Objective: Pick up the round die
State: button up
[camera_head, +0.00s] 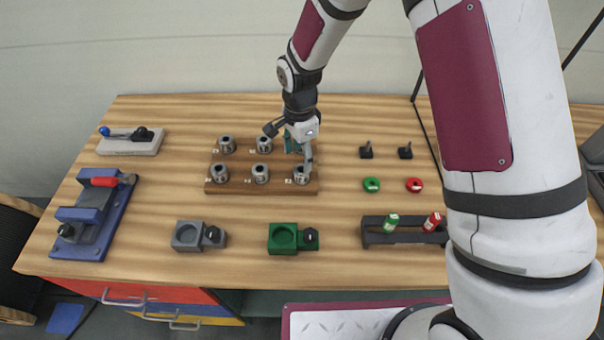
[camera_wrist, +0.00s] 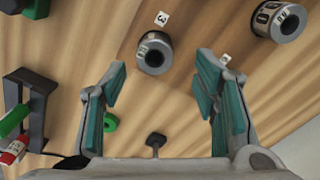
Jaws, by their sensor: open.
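Several grey metal dies with bored centres stand in two rows on a brown wooden board (camera_head: 240,188) in the head view. I cannot tell which one the task means by the round die. My gripper (camera_head: 290,146) is over the right end of the board and hides much of the rear right die. In the wrist view my gripper (camera_wrist: 163,78) is open and empty, its teal pads apart. The front right die (camera_head: 301,175) also shows in the wrist view (camera_wrist: 154,53), just beyond the fingertips, beside a tag marked 3. Another die (camera_wrist: 281,23) is at the upper right there.
Right of the board are two dark pegs (camera_head: 366,150), a green ring (camera_head: 371,185) and a red ring (camera_head: 414,185). In front are a grey fixture (camera_head: 188,236), a green fixture (camera_head: 284,237) and a dark rack (camera_head: 378,238) with bottles. A blue vise-like fixture (camera_head: 82,237) stands left.

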aim_at(302, 169)
jog(key=f, duration=0.1)
jog(key=f+p, duration=0.1)
jog(key=f, duration=0.3)
jog(key=shift+s+d, duration=0.3)
jog(key=shift+d, duration=0.05)
jog(key=shift+w+f, duration=0.1)
jog(key=shift+f, duration=0.4)
jog(key=shift+c, duration=0.6)
grip_shut()
